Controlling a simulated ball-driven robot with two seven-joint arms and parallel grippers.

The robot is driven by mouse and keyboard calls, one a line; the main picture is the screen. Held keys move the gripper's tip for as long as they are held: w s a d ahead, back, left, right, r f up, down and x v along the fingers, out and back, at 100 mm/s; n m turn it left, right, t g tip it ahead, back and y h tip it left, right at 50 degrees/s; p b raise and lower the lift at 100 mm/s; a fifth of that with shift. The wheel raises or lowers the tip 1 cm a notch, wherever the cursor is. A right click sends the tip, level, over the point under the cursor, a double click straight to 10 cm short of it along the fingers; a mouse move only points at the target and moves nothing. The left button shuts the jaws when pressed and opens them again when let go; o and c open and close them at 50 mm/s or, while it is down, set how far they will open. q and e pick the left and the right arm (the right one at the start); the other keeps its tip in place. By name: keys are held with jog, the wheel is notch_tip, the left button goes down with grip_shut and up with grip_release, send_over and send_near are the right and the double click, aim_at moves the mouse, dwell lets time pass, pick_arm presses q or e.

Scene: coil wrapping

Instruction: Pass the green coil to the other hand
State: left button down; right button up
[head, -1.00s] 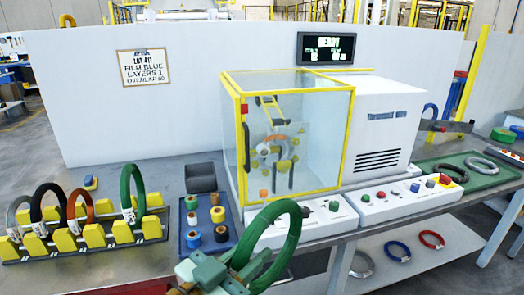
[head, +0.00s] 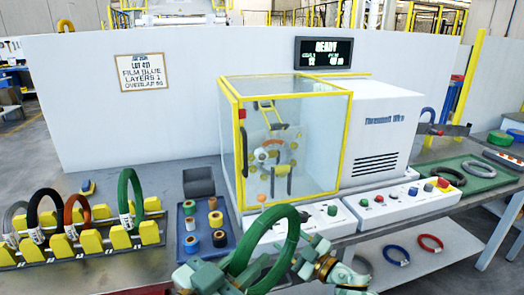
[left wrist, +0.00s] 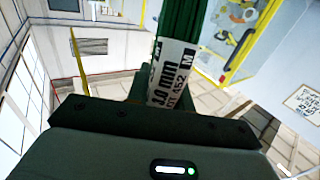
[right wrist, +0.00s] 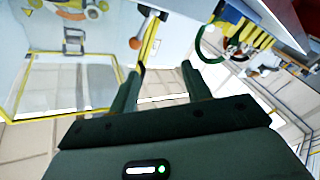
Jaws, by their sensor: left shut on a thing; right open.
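The green coil (head: 283,225) is an upright ring low in the middle of the head view, in front of the wrapping machine. My left gripper (head: 228,272) is shut on its lower left part. In the left wrist view the coil (left wrist: 188,25) rises from between the fingers, with a white printed label (left wrist: 174,75) at the grip. My right gripper (head: 306,255) is open beside the coil's right side; I cannot tell whether it touches. In the right wrist view its fingers (right wrist: 163,78) are apart with nothing between them.
A yellow-block rack (head: 90,242) at left holds several coils, including another green coil (head: 124,200). A blue tray of rolls (head: 188,248) stands beside it. Behind are the yellow-framed machine (head: 235,150) and button boxes (head: 385,205). A green tray (head: 482,182) with coils lies at right.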

jog(key=s+a+r+n+g+y, duration=0.15)
jog(key=a+r+n+g, duration=0.3)
jog(key=r, duration=0.45)
jog(key=s+a+r+n+g+y, duration=0.15)
jog(key=a+r+n+g, duration=0.3)
jog(key=r, duration=0.45)
jog(key=s+a+r+n+g+y, duration=0.1)
jog(key=s+a+r+n+g, duration=0.25)
jog(key=r+n, duration=0.35)
jog(key=s+a+r+n+g+h, duration=0.1)
jog(key=s+a+r+g+h, duration=0.2)
jog(key=r+g, duration=0.1)
pick_arm(q)
jog(key=shift+r, duration=0.1)
pick_arm(e)
jog(key=m+t+h, duration=0.4)
jog(key=h, duration=1)
send_near(262, 218)
jog(key=w+a, duration=0.1)
jog(key=w, duration=0.1)
jog(key=shift+g+h, duration=0.25)
jog(key=shift+h, duration=0.05)
jog(key=f, duration=1.1)
jog(key=shift+d+f, duration=0.2)
jog(key=shift+d, duration=0.05)
